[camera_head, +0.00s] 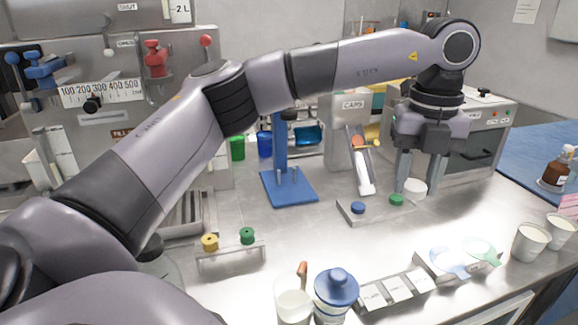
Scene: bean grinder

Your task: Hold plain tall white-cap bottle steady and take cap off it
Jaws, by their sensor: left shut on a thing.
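My left gripper (416,184) reaches across from the left and points down at the back right of the counter. Its fingers are shut on a round white cap (415,188), low by the right end of a small cap tray (377,213). I cannot tell whether the cap touches the tray. No bottle shows under it. A brown bottle (555,173) with a white cap and a pale label stands at the far right; I cannot tell whether it is the plain tall one. My right gripper is not in view.
A blue cap (358,207) and a green cap (397,199) sit on the tray. A caps dispenser (352,125) and an oven-like box (480,135) stand behind. A blue-lidded jar (336,290) is in front, paper cups (530,242) at right.

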